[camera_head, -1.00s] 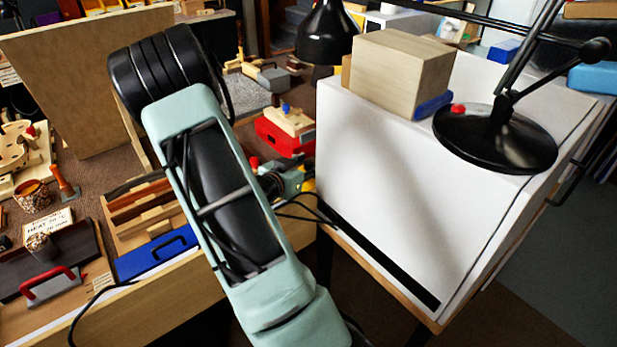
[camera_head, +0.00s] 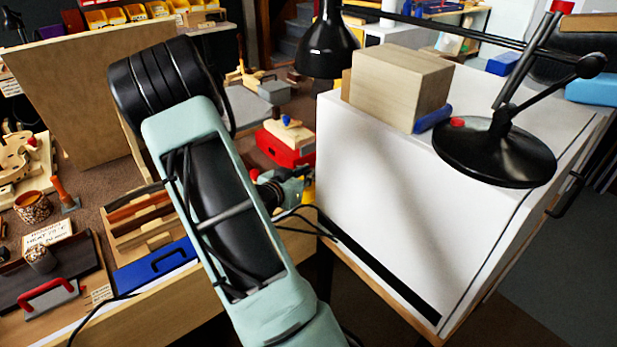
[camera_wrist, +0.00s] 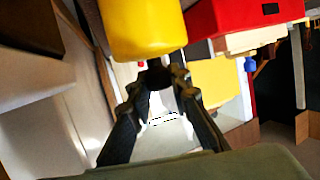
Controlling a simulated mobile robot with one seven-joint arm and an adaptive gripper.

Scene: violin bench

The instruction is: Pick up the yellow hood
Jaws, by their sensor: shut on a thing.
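The yellow hood (camera_wrist: 143,28) is a smooth, rounded yellow piece at the top of the wrist view, cut off by the picture's upper edge. My gripper (camera_wrist: 160,74) has its dark fingers closed together at the hood's lower edge and is shut on it. The exact contact is dark and hard to make out. In the head view a small bit of yellow (camera_head: 308,190) shows beside my gripper, between the bench and the white cabinet.
A white cabinet (camera_head: 390,200) stands close on the right, carrying a wooden block (camera_head: 398,85) and a black lamp (camera_head: 495,152). A red box (camera_head: 285,150) lies behind my gripper.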

